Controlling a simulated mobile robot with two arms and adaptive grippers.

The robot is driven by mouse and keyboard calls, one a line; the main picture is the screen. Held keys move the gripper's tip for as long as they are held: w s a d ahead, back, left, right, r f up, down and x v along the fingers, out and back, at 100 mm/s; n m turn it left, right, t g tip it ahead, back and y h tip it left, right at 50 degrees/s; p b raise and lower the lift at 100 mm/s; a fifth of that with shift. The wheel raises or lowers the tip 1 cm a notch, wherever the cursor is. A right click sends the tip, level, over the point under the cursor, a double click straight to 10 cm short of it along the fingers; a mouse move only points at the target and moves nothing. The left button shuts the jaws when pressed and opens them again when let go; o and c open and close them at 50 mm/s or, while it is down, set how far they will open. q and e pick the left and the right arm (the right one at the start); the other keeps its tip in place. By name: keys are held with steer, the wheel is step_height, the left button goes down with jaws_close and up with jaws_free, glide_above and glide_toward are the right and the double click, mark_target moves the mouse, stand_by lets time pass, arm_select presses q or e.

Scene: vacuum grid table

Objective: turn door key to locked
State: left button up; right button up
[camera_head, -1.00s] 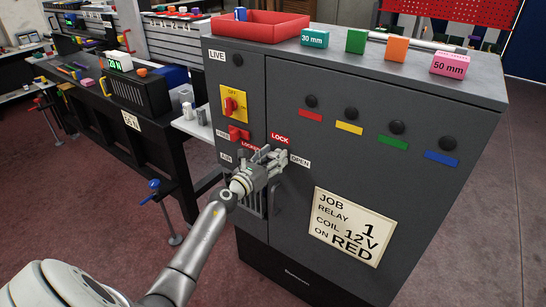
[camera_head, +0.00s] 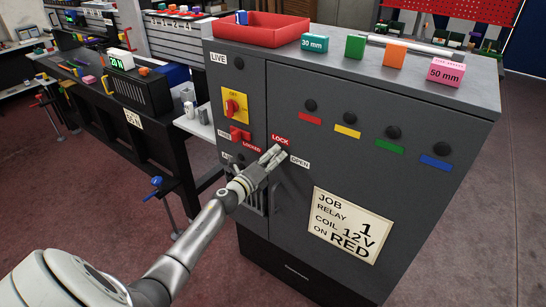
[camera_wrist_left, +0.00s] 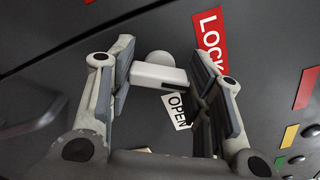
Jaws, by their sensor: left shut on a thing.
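The door key (camera_wrist_left: 155,76) is a pale grey bar with a rounded end, on the dark grey cabinet door. It shows in the left wrist view between the two finger pads. My left gripper (camera_head: 273,160) is at the door between the red LOCK label (camera_head: 280,140) and the white OPEN label (camera_head: 299,162). It is shut on the key, with its fingers slanting up and to the right in the head view. The gripper hides the key there. In the wrist view the LOCK label (camera_wrist_left: 210,38) is above right of the key and the OPEN label (camera_wrist_left: 177,110) is below it.
The cabinet front also carries a yellow plate with a red switch (camera_head: 231,106), a red LOCKED handle (camera_head: 240,134) and several black knobs. A job card (camera_head: 350,225) is on the door. A red tray (camera_head: 261,29) and several coloured blocks stand on top.

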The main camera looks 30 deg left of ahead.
arm_select(q)
steer(key=n+p, duration=0.1)
steer(key=n, duration=0.5)
steer(key=shift+f, duration=0.1)
steer(key=shift+n, duration=0.3)
stand_by(0.3)
steer(key=o, duration=1)
steer(key=s, duration=1.2)
steer(key=shift+a, duration=0.15)
